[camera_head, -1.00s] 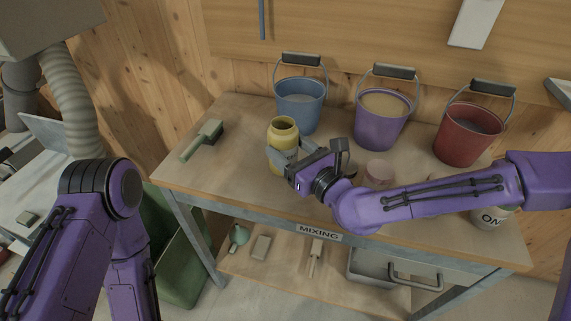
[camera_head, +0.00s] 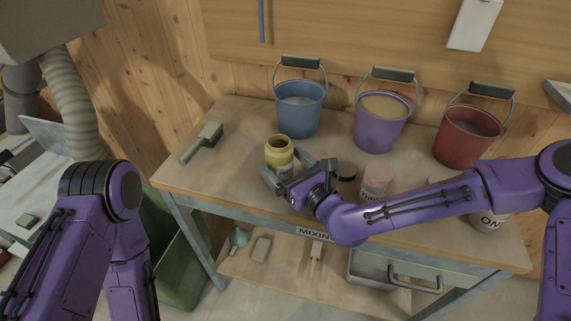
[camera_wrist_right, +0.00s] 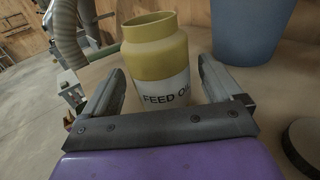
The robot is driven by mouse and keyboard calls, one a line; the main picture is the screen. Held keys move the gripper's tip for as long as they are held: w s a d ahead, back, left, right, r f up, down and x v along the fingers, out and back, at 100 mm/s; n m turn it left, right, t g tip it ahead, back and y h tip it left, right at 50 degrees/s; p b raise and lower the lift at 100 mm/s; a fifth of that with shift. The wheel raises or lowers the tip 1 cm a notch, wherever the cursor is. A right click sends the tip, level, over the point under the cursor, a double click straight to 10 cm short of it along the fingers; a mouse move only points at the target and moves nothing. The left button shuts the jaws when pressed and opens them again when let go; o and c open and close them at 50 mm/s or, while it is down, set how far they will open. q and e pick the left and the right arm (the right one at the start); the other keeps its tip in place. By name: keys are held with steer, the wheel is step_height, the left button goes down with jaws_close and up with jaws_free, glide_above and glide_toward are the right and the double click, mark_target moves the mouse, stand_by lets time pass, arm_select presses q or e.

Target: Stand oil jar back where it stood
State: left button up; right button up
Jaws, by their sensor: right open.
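The oil jar (camera_head: 279,152) is yellow with a white label and stands upright, open at the top, on the mixing table (camera_head: 232,177). In the wrist view a gap shows between the jar and the right finger. My left arm is at the left, but its gripper is not in view.
A blue bucket (camera_head: 298,108), a purple bucket (camera_head: 379,125) and a red bucket (camera_head: 466,138) stand along the back. A brush (camera_head: 203,142) lies at the left.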

steer(key=shift+r, duration=0.2)
steer(key=shift+s+d+f, duration=0.1)
steer(key=shift+s+d, duration=0.1)
steer(key=shift+s, duration=0.05)
steer(key=b+v, duration=0.1)
steer(key=v, duration=0.5)
steer(key=shift+s+d, duration=0.25)
steer(key=shift+s+d+r+p, duration=0.2)
steer(key=shift+s+d+p, duration=0.1)
steer(key=shift+s, duration=0.15)
steer(key=shift+s+d+r+p, duration=0.2)
steer(key=shift+s+d, duration=0.1)
steer(key=shift+s, duration=0.2)
steer(key=s+d+p, duration=0.1)
steer(key=p, duration=0.2)
steer(key=shift+r+p, duration=0.1)
steer(key=shift+p, duration=0.2)
steer(key=shift+s+d+f+p, duration=0.1)
steer(key=shift+s+f+p, duration=0.15)
steer(key=shift+s+p, duration=0.25)
steer(key=shift+d+f, duration=0.1)
steer(key=shift+f, duration=0.1)
